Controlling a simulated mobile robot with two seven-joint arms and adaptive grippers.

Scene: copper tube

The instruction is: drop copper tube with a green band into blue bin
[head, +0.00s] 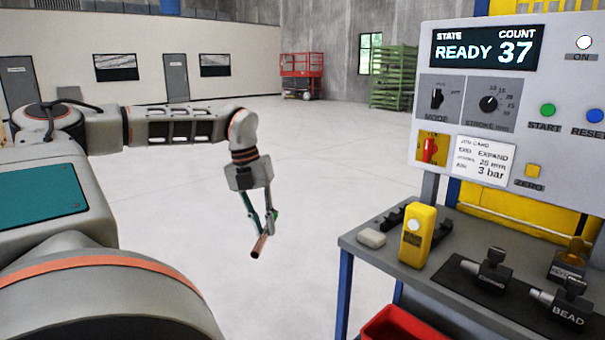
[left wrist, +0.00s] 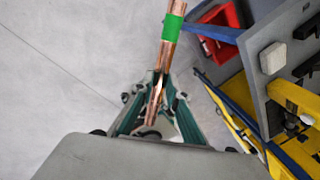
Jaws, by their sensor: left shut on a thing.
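The copper tube (head: 259,246) hangs at the tips of my left gripper (head: 260,226) in the head view, over open floor left of the workbench. In the left wrist view, the tube (left wrist: 167,52) runs up from between the fingers of my left gripper (left wrist: 158,85), with a green band (left wrist: 172,27) near its upper part. The left gripper is shut on the tube. No blue bin shows in either view. My right gripper is not in view.
A grey workbench (head: 362,246) with blue legs stands at the right, bearing a yellow device (head: 417,236) and black tooling. A red bin (head: 402,325) is low at its front. A control panel (head: 510,95) reads READY 37. The floor around the left gripper is clear.

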